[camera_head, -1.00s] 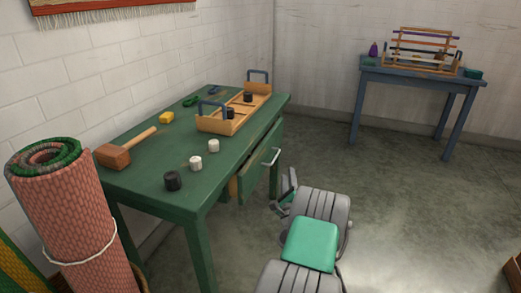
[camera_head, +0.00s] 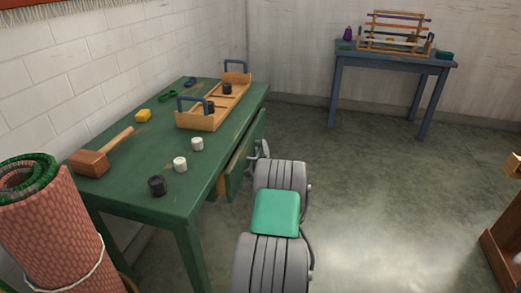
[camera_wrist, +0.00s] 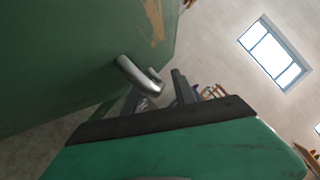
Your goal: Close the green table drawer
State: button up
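The green table (camera_head: 135,145) stands against the left wall. Its drawer (camera_head: 234,184) stands partly open on the right side, with the wooden inside showing behind the green front. My gripper (camera_head: 262,150) is beside the drawer front, partly hidden by my own arm. In the wrist view the green drawer front (camera_wrist: 70,60) fills the upper left, with its silver handle (camera_wrist: 138,77) near the middle. A dark finger of my gripper shows just right of the handle, seemingly apart from it. The frames do not show how far the fingers are spread.
On the table are a wooden tray (camera_head: 195,121), a mallet (camera_head: 90,163), a yellow block (camera_head: 143,116) and several small cups. A rolled rug (camera_head: 55,235) stands at the front left. A blue table (camera_head: 390,58) is at the back.

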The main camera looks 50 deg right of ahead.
jog(key=shift+c, duration=0.2)
grip_shut()
jog(key=shift+w+a, duration=0.1)
dwell(1.0)
